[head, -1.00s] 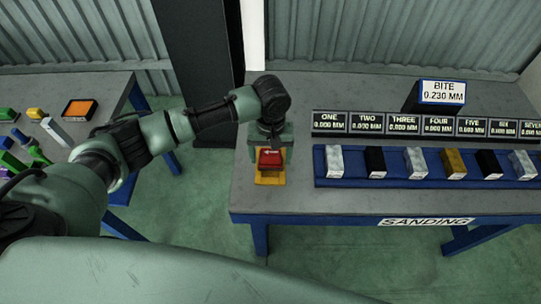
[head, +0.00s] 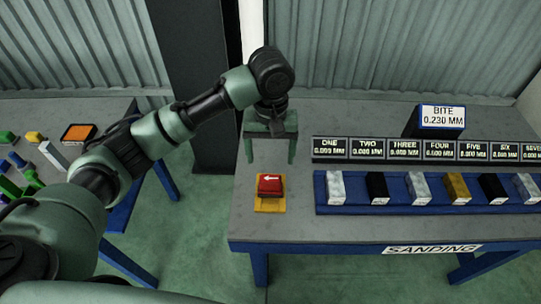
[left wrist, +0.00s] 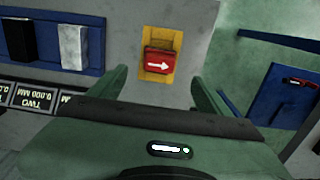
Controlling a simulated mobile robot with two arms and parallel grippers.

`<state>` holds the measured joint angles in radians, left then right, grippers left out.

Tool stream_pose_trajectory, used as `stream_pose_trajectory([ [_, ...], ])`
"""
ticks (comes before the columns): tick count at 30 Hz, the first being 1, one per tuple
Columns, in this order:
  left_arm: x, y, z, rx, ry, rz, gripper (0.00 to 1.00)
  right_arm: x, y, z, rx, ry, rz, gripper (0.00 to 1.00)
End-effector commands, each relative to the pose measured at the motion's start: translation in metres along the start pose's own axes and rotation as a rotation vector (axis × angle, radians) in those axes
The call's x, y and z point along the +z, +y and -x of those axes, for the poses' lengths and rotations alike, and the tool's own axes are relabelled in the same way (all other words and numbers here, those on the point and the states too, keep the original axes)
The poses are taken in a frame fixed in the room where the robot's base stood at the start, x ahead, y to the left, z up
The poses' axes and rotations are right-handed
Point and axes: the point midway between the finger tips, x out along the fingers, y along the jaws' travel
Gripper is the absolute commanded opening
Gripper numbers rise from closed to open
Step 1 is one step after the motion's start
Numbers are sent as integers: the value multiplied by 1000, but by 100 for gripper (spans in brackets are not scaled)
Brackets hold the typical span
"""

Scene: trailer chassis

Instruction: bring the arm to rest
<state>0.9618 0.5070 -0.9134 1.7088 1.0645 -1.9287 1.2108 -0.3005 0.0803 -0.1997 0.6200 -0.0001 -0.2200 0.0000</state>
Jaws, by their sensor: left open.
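My left gripper (head: 270,150) is open and empty. It hangs above the left end of the sanding table (head: 330,230), behind a red block with a white arrow (head: 270,185). The red block sits on a yellow plate (head: 270,206) at the table's left end. In the left wrist view my left gripper's two fingers (left wrist: 158,88) stand wide apart, with the red block (left wrist: 159,61) beyond them and not touched. My right gripper does not show in either view.
A blue rack (head: 325,207) holds several blocks, with a row of numbered displays (head: 365,149) behind it. Another table with small coloured parts is at left, including an orange tray (head: 78,132).

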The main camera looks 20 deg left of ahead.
Motion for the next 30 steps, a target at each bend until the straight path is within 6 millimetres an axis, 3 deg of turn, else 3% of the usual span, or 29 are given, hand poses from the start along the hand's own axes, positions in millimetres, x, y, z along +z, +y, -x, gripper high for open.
stream_pose_trajectory([
  [11, 6, 4, -7, 12, -2, -25, 78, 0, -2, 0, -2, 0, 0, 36],
  [14, 23, 15, -26, 52, -2, -96, 78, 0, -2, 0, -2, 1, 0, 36],
  [22, 95, 43, -86, 255, 75, -344, 78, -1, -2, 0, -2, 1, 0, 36],
  [26, 123, 36, -104, 313, 143, -396, 78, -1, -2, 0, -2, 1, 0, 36],
  [30, 148, 9, -119, 313, 222, -416, 78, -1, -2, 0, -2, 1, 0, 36],
])
